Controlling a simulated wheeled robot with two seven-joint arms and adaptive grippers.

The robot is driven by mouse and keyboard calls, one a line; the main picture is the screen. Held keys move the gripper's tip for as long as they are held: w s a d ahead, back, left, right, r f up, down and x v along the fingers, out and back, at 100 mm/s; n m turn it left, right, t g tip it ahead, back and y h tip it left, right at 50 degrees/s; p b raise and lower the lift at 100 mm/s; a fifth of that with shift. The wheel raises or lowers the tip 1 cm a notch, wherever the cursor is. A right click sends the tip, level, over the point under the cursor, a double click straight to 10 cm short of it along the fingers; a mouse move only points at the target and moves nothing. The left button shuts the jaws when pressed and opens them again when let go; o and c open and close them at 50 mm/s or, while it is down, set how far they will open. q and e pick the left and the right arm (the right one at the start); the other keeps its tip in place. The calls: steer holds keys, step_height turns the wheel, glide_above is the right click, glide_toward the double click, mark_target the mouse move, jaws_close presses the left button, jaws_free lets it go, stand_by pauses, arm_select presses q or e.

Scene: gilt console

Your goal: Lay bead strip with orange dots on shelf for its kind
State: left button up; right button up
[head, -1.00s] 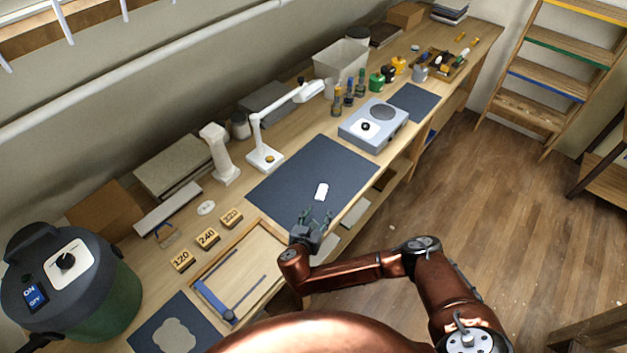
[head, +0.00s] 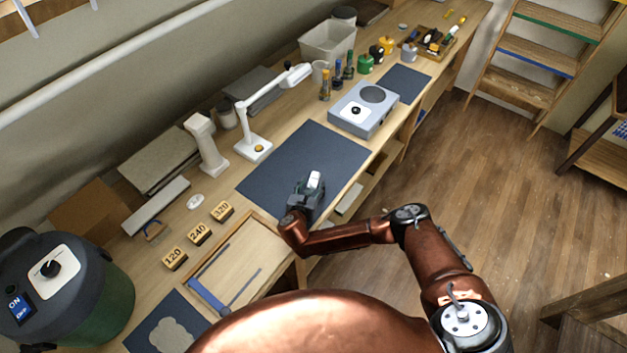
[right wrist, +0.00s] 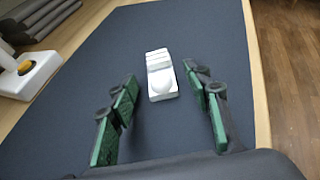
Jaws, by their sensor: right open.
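A small white piece (head: 315,179) lies on the dark blue mat (head: 285,160) on the bench. In the right wrist view the white piece (right wrist: 161,84) has a rounded bump at the near end and ridges at the far end; no orange dots show on it. My right gripper (head: 312,187) is open and low over the mat. Its green-padded fingers (right wrist: 165,88) stand on either side of the piece's near end, apart from it. The shelf rack (head: 540,62) stands at the right, with a green-edged shelf (head: 557,22) and a blue-edged shelf (head: 535,57). My left gripper is not in view.
A white lamp (head: 255,147) stands behind the mat and a grey hotplate (head: 363,110) to its right. A wooden tray (head: 240,268) and number blocks (head: 198,234) lie to the left. Open floor lies between bench and rack.

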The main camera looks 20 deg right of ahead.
steer(key=shift+c, duration=0.4)
steer(key=c, duration=1.1)
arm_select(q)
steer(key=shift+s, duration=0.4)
arm_select(e)
jaws_close()
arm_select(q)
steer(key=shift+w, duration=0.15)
arm_select(e)
steer(key=shift+r, duration=0.15)
